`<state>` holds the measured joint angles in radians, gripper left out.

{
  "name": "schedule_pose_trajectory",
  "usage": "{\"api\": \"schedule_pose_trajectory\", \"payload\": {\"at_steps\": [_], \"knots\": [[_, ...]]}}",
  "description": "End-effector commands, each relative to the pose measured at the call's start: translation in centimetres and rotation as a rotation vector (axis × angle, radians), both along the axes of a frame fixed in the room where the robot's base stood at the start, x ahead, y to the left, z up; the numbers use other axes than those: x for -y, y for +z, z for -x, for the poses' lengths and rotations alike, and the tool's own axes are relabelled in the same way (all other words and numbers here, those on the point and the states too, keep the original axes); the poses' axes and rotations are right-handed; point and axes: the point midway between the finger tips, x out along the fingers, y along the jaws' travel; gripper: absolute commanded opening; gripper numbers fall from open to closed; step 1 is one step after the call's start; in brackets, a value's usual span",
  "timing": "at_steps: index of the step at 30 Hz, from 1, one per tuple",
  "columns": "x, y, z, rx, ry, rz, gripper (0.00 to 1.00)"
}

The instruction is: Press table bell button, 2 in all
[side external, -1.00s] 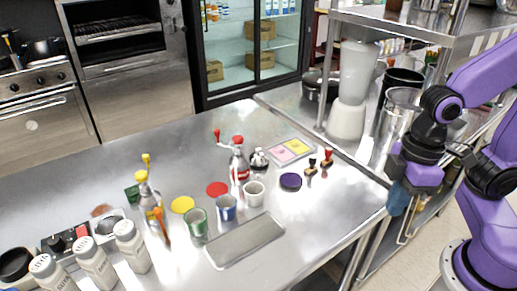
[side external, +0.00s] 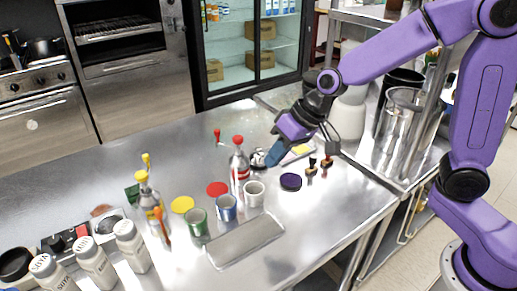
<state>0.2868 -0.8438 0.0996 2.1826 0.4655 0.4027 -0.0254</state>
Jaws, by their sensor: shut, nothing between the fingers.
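The table bell (side external: 257,159), a small silver dome on a dark base, stands on the steel table just right of the red-topped grinder. My gripper (side external: 275,158) is shut and empty, its blue fingertips pointing down and left at the bell's right side. The gripper overlaps the bell's right part in this view. I cannot tell whether the fingertips touch the bell or its button, or hover beside or above it.
Cups, including a white one (side external: 254,194), stand in front. A purple disc (side external: 290,182) and two stamps (side external: 312,166) are to the right. My arm partly covers a pink-and-yellow pad (side external: 302,150). The table's front right is clear.

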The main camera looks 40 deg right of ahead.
Motion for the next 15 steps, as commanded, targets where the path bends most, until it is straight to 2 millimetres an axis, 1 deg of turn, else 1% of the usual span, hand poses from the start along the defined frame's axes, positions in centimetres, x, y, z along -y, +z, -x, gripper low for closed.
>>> {"api": "schedule_pose_trajectory", "payload": {"at_steps": [1,8,15], "knots": [[0.0,-0.1,-1.4,0.008,-0.043,-0.013,0.00],[0.8,-0.2,-7.3,0.058,-0.248,-0.076,0.00],[3.1,-0.5,-13.0,0.117,-0.469,-0.125,0.00]]}}
